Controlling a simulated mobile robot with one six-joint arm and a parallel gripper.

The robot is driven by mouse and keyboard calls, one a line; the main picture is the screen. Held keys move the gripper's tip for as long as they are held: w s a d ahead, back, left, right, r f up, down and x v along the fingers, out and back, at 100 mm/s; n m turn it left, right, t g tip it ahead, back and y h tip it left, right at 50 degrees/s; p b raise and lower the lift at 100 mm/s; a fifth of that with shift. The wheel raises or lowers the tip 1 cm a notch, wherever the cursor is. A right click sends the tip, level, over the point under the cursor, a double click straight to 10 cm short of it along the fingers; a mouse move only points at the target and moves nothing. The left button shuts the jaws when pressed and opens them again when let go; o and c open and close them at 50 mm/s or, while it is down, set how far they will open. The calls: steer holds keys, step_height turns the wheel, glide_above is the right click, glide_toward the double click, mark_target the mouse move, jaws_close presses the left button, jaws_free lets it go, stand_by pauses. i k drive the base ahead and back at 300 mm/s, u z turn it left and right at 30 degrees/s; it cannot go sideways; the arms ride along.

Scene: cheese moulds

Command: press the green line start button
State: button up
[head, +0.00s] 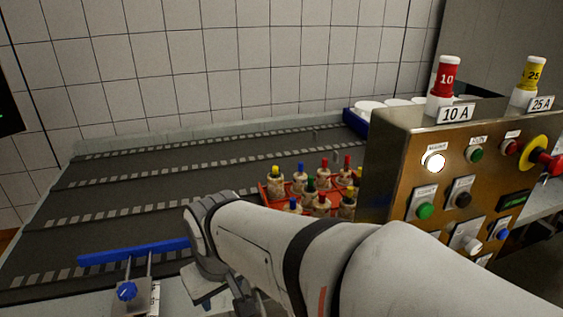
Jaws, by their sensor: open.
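A brass-coloured control panel (390,178) stands at the right. A green round button (425,211) sits on its lower left, under a small white label that I cannot read surely. A smaller dark green round piece (476,155) sits higher on the panel. My arm crosses the lower middle of the view, left of and below the panel. My gripper (225,293) shows only in part at the bottom, beyond the wrist, pointing down and away from the panel. It is open, with its fingertips mostly hidden, and is well apart from the green button.
A lit white lamp (434,162), a black knob (462,200), a blue button (502,234) and a red-and-yellow emergency stop (535,154) share the panel. A red crate (272,205) of capped bottles stands behind my arm. A blue guide bar (135,251) lies left on the grey conveyor (120,215).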

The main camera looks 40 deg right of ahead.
mark_target(425, 210)
steer(key=u, duration=0.1)
steer(key=k, duration=0.5)
steer(key=z, duration=2.3)
steer(key=k, duration=0.45)
steer(key=u, duration=0.5)
steer(key=i, duration=0.5)
